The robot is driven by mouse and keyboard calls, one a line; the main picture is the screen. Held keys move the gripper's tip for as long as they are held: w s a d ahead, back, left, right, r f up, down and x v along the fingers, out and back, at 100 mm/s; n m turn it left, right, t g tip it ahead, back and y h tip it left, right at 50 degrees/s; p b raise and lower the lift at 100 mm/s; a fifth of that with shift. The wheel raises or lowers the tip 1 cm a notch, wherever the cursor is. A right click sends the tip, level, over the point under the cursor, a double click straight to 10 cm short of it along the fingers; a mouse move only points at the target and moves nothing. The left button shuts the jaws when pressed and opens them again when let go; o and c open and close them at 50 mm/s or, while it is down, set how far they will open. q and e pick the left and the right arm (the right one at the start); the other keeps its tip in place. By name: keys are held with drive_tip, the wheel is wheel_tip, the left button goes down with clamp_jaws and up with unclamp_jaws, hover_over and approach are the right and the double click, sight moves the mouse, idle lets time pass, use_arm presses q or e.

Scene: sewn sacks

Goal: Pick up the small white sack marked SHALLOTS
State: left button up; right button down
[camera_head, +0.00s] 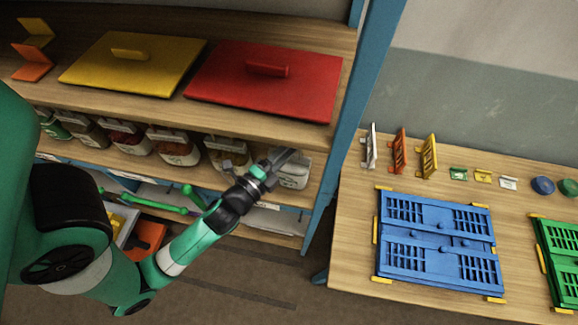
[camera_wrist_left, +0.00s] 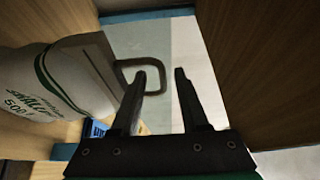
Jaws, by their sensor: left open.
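The small white sack (camera_head: 291,176) stands at the right end of the lower shelf, beside the blue post. The left wrist view shows the white sack (camera_wrist_left: 45,88) at the left with green bands and partly readable green lettering that ends in "500 g". A grey clip with a dark wire loop (camera_wrist_left: 137,63) closes its top. My left gripper (camera_head: 287,157) is open at the sack's top. In the left wrist view the fingers (camera_wrist_left: 160,76) are apart, and one finger overlaps the loop. I cannot tell whether it touches. My right gripper is not in view.
Several other clipped sacks (camera_head: 176,150) stand in a row to the left. The shelf board (camera_head: 120,106) above carries a yellow panel (camera_head: 130,62) and a red panel (camera_head: 265,80). The blue post (camera_head: 345,120) is close on the right. A table (camera_head: 350,235) holds blue and green crates.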

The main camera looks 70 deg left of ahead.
use_arm(q)
drive_tip(key=x, duration=0.3)
drive_tip(key=shift+a+r+p, duration=0.25)
drive_tip(key=shift+r+p, duration=0.1)
drive_tip(key=shift+p, duration=0.05)
drive_tip(key=shift+w+a+f, duration=0.15)
drive_tip(key=shift+w, duration=0.1)
clamp_jaws()
idle(0.7)
